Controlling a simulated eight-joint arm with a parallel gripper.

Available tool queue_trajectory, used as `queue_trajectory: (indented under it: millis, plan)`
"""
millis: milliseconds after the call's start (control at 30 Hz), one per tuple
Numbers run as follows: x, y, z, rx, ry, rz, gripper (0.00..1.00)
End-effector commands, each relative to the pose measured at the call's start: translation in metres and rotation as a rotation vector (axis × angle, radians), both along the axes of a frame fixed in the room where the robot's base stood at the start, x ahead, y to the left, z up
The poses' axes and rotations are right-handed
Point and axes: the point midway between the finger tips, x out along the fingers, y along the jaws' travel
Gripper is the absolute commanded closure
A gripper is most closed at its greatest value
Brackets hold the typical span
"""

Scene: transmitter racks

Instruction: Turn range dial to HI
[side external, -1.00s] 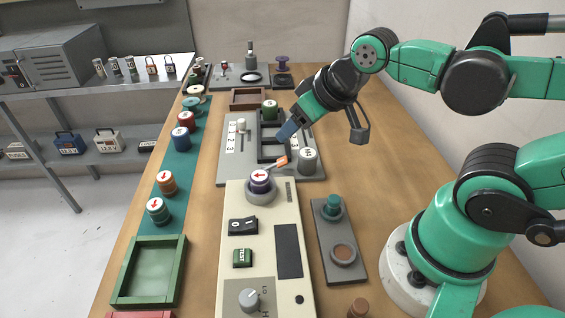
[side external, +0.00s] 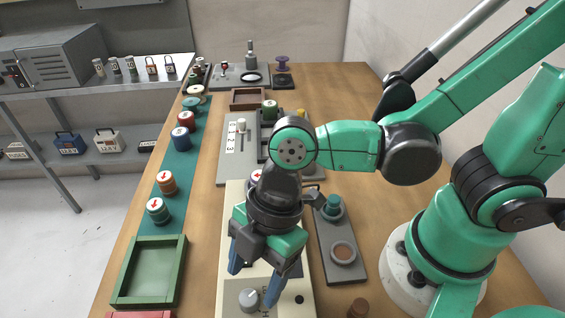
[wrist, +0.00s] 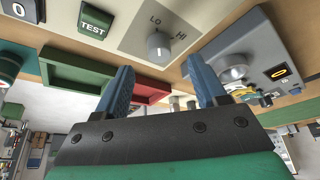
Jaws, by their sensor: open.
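The range dial (side external: 248,298) is a grey-white knob on the cream panel's near end. In the wrist view the dial (wrist: 159,46) sits on a grey plate, with LO printed above it and HI to its upper right. A pale mark shows on the knob, but I cannot tell surely which label it points to. My gripper (side external: 253,279) is open and empty, with blue fingers pointing down above the dial. In the wrist view the dial appears just beyond the gap between my fingertips (wrist: 158,70), with no visible contact.
The cream panel also carries a green TEST button (wrist: 95,22) and a black rocker switch (wrist: 12,8). A green tray (side external: 150,272) lies to the left. A grey block (side external: 338,238) with a teal knob stands to the right, near my base.

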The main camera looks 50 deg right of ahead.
Motion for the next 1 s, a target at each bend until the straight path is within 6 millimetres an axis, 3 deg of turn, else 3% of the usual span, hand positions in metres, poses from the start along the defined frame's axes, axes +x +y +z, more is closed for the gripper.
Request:
queue_trajectory:
  millis: [333,767,833,1000]
  plan:
    - [0.000,0.011,-0.026,-0.001,0.000,-0.002,0.35]
    - [0.000,0.012,-0.031,0.000,-0.001,-0.004,0.35]
    - [0.000,0.012,-0.031,0.000,-0.001,-0.004,0.47]
    - [0.000,0.012,-0.031,0.000,-0.001,-0.004,0.95]
